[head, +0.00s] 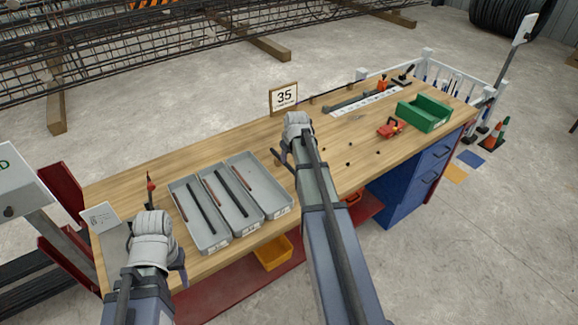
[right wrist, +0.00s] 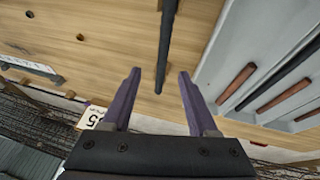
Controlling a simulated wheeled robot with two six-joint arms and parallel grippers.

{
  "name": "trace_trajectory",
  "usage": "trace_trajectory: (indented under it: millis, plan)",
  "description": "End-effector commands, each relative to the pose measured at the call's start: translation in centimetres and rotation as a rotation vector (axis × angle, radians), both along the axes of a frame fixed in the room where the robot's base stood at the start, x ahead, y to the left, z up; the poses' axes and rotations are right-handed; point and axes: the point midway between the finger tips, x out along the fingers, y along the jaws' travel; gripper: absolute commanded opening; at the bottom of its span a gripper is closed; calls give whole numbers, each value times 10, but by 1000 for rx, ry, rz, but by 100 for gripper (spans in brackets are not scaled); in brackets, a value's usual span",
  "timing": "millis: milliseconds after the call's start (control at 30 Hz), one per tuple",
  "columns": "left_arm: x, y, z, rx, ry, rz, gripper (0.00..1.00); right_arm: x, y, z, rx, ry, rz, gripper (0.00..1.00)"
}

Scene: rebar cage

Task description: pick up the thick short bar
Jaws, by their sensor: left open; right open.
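A dark, fairly thick bar (right wrist: 168,40) lies on the bare wood in the right wrist view, beside the grey trays. Its upper end runs out of that picture, so I cannot tell its full length. In the head view my right arm hides it. My right gripper (head: 286,152) is open over the bench; in its wrist view the two purple fingers (right wrist: 158,75) stand apart, one on each side of the bar's near end, gripping nothing.
Three grey trays (head: 264,181) hold dark and brown bars. The wooden bench (head: 240,138) also carries a "35" sign (head: 284,97), a red tool (head: 391,128), a green bin (head: 425,112) and small dark pegs or holes. A small stand with a red part (head: 151,186) is at left.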

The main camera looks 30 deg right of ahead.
Motion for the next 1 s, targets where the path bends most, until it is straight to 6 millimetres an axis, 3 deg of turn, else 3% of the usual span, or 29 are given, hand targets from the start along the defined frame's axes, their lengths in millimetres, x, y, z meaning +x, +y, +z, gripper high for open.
trace_trajectory:
  millis: [167,400,667,1000]
  plan:
    - [0,0,-4,0,0,0,50,1,-1,-4,-1,-1,0,60]
    - [0,0,-25,0,0,0,50,9,-4,-25,-1,-1,0,60]
    - [0,0,-28,0,0,0,50,10,-4,-28,0,0,0,60]
    - [0,0,-65,0,0,0,50,19,-5,-65,-1,0,0,60]
